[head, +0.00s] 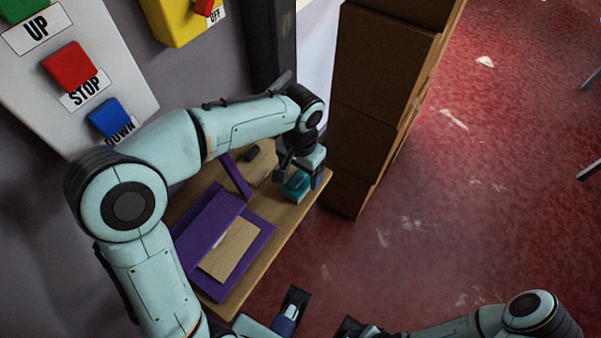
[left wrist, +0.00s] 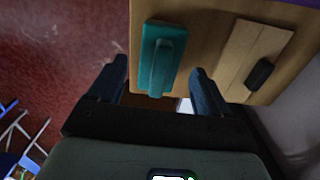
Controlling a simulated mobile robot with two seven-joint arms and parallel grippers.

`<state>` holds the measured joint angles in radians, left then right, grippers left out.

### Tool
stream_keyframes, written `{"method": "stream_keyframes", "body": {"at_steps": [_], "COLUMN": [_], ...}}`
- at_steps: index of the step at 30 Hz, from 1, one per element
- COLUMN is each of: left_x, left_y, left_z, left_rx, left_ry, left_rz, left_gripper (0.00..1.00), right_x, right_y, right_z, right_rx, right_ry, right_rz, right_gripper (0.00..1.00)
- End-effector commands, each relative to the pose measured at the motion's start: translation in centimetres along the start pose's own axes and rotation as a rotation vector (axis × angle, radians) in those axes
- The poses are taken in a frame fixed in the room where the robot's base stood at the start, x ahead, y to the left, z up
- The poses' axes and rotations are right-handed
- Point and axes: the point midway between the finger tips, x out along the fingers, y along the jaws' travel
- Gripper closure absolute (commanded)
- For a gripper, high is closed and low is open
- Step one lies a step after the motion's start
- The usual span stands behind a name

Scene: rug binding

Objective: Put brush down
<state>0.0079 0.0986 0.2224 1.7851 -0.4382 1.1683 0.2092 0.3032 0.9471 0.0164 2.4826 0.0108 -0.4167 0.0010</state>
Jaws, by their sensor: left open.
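The brush, a teal block with a raised teal grip (head: 296,186), is at the right end of the wooden table, close to its edge. In the left wrist view the brush (left wrist: 163,58) appears flat over the wood, between the lines of my two fingers. My left gripper (head: 300,172) is open, just above and beside the brush; in its wrist view (left wrist: 158,88) there are gaps on both sides. The tabletop (head: 260,250) is light wood. My right gripper may be among the dark parts at the bottom of the head view; its jaws are unclear.
A small dark block (head: 252,154) sits on a pale board. Stacked cardboard boxes (head: 365,110) stand right of the table. A button panel (head: 80,75) is on the left wall. Red floor is open at right.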

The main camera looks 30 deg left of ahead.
Motion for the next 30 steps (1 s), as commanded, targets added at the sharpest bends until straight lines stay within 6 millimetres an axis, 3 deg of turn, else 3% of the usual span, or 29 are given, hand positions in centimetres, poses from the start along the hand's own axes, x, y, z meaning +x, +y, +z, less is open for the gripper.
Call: {"method": "stream_keyframes", "body": {"at_steps": [6,15,30], "left_x": [-5.7,-10.9,-11.8], "left_y": [0.0,0.0,0.0], "left_z": [-0.3,-0.2,-0.2], "left_rx": [0.000,0.001,0.001], "left_ry": [0.007,0.003,0.001], "left_rz": [0.001,0.001,0.001], "left_gripper": [0.22,0.22,0.22], "right_x": [-1.2,-2.0,-2.1], "right_y": [-0.2,-0.3,-0.3], "right_z": [0.6,1.2,1.3], "right_rx": [0.001,0.003,0.004], "right_ry": [-0.016,-0.034,-0.037], "right_rz": [0.004,0.007,0.008], "right_gripper": [0.57,0.57,0.57]}}
